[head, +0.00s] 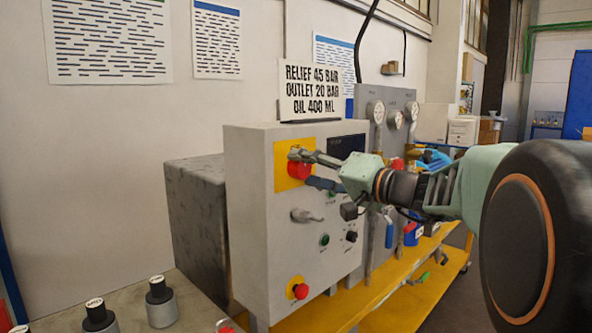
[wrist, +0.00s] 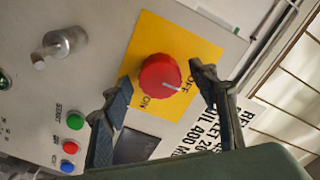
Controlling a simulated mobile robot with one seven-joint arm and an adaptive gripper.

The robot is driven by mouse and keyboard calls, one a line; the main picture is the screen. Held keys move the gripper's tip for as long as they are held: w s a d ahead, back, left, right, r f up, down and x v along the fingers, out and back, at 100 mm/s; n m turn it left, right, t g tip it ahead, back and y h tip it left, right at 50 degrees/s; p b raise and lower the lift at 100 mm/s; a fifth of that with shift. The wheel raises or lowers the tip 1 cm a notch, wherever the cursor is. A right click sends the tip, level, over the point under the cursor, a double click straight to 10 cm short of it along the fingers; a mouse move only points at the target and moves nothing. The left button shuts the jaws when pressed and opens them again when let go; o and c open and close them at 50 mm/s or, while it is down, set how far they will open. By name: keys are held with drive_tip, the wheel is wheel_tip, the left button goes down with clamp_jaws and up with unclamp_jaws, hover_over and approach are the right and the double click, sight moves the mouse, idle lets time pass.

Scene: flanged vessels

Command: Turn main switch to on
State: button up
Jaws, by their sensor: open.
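The main switch is a red round knob (wrist: 158,73) on a yellow plate (wrist: 205,52) with ON and OFF labels. Its white pointer line points toward OFF. In the head view the red knob (head: 297,171) is high on the grey control box (head: 251,215), partly hidden by my gripper. My gripper (head: 304,168) is open at the knob. In the wrist view its dark fingers stand on either side of the knob, the left one lower and the right one beside OFF. Gaps show on both sides; whether the fingers reach knob depth I cannot tell.
A silver handle (head: 306,215) sticks out below the switch. A red mushroom button (head: 299,291) on yellow is low on the box. Green (wrist: 75,121), red and blue buttons are near my left finger. Gauges (head: 376,112) stand behind; black-capped containers (head: 160,301) stand at lower left.

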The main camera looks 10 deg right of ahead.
drive_tip(key=shift+c, duration=0.3)
drive_tip(key=c, duration=1.1)
drive_tip(key=shift+m, duration=0.4)
drive_tip(key=m+b, duration=0.1)
drive_tip(key=m, duration=0.7)
drive_tip(key=m+p, duration=0.1)
drive_tip(key=m, duration=0.4)
drive_tip(key=shift+r+p, duration=0.1)
drive_tip(key=shift+p, duration=0.3)
drive_tip(key=shift+m+p, duration=1.05)
drive_tip(key=shift+m, duration=0.95)
